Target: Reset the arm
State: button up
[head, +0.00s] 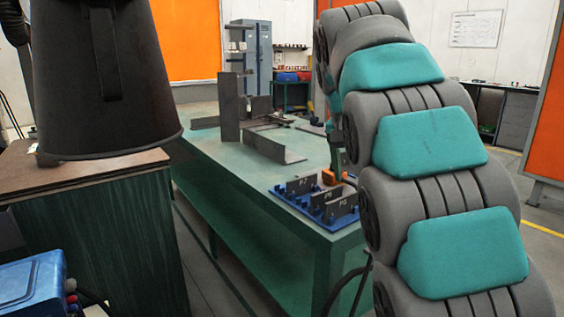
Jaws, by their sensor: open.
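A thick jointed arm of grey segments with teal pads, which looks like mine, rises along the right side and bends over at the top. Its far end is hidden behind its own segments. I cannot make out my gripper or its fingertips in the head view. No held thing shows.
A green workbench (225,155) carries steel plates (230,105), an angle piece (272,147) and a blue rack (297,205) with labelled dark plates. A large black hood (100,75) hangs over a wood-topped cabinet (95,185) at left. A blue machine (33,283) stands front left. Floor shows at right.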

jog(key=s+f+n+g, duration=0.1)
jog(key=s+f+n, duration=0.1)
jog(key=s+f, duration=0.7)
jog(key=s+f+n+g+y, duration=0.1)
jog(key=s+f+n+g, duration=0.1)
jog(key=s+f, duration=0.7)
jog(key=s+f+n+g+y, duration=0.1)
jog(key=s+f, duration=0.8)
jog(key=s, duration=1)
jog(key=shift+s+d+f+n+g, duration=0.2)
jog(key=shift+s+f+n+g, duration=0.1)
jog(key=shift+n+g, duration=0.1)
jog(key=shift+c, duration=0.2)
